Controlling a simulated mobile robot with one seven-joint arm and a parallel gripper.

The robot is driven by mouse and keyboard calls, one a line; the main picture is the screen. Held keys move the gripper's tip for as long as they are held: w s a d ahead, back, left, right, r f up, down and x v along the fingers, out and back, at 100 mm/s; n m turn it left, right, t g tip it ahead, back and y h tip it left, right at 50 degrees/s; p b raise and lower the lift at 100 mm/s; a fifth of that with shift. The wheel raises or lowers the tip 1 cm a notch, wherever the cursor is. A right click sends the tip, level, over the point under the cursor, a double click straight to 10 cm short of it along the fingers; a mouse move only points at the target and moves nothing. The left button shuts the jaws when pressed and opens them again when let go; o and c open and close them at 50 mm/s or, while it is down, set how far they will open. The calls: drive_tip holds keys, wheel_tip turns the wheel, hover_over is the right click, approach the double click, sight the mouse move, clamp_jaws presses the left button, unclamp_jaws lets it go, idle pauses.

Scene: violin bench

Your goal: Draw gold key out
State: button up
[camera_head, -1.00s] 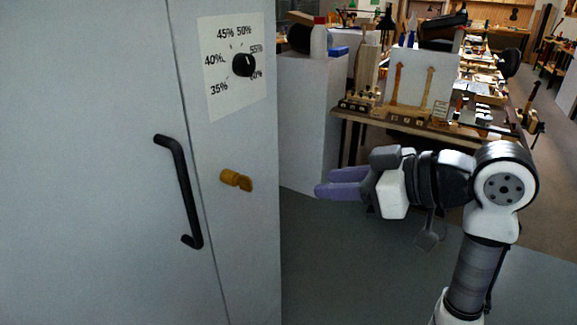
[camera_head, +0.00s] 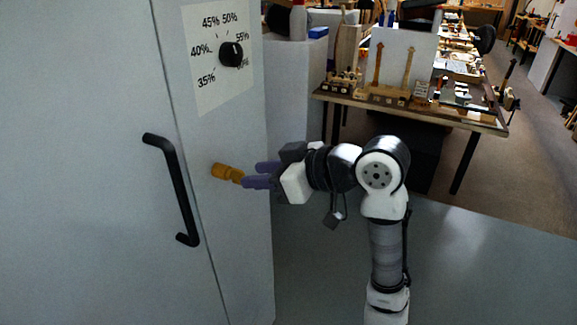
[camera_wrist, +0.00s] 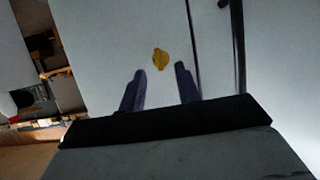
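The gold key (camera_head: 227,173) sticks out of the grey cabinet's front panel, below the dial and right of the black handle. In the wrist view the key (camera_wrist: 160,59) lies ahead of the fingertips, roughly centred between them. My gripper (camera_head: 256,175) has purple fingers spread apart and points left at the key. In the wrist view my gripper (camera_wrist: 160,70) is open and nothing is held between the fingers. In the head view the fingertips are close to the key's outer end; whether they touch it I cannot tell.
The grey cabinet (camera_head: 75,220) fills the left, with a black bar handle (camera_head: 175,190) and a black dial (camera_head: 231,54) on a percent-scale plate. A workbench (camera_head: 440,113) with violin parts stands behind my arm. The floor to the right is clear.

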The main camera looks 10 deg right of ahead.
sight(230, 174)
drive_tip(key=x, duration=0.3)
drive_tip(key=c, duration=0.7)
clamp_jaws()
